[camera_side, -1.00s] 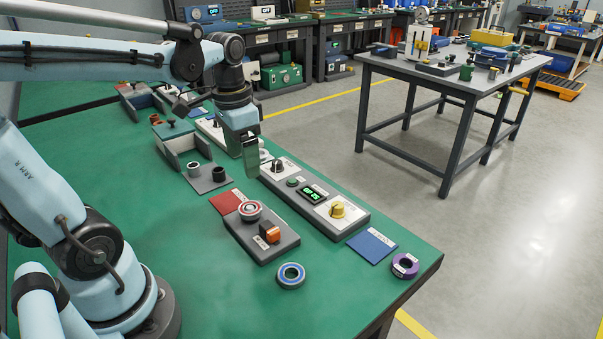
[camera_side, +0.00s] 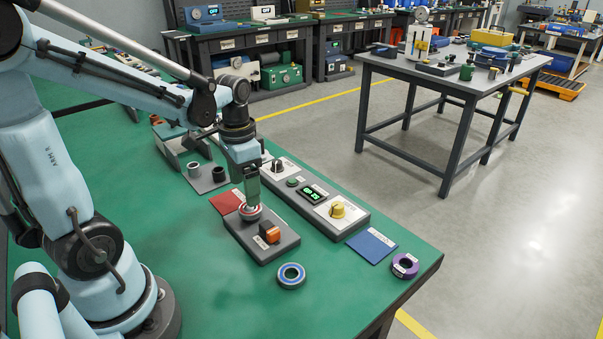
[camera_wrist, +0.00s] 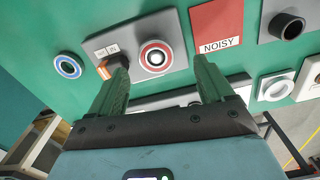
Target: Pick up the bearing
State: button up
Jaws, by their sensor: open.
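A round bearing-like part with red and white rings (camera_side: 250,211) sits on a grey block; in the wrist view its face and dark centre (camera_wrist: 155,59) show clearly. A blue-ringed bearing (camera_side: 291,275) lies flat on the green bench top and also shows in the wrist view (camera_wrist: 68,66). My gripper (camera_side: 252,196) points down over the red-ringed part, which it partly hides in the side view. In the wrist view, my open green fingers (camera_wrist: 160,66) are apart, with the red-ringed part between their tips. I cannot tell whether they touch it.
The grey block has an orange switch (camera_side: 270,233). A red mat (camera_side: 227,201), labelled NOISY in the wrist view, lies left of the block. A blue mat (camera_side: 372,246) and purple ring (camera_side: 405,265) lie right.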

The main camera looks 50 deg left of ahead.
aim_at(254, 215)
jog(key=f, duration=0.3)
jog(key=shift+w+d, duration=0.2)
jog(key=shift+d, duration=0.15)
jog(key=shift+f, duration=0.85)
jog(key=c, duration=1.3)
jog(key=shift+r, duration=0.2)
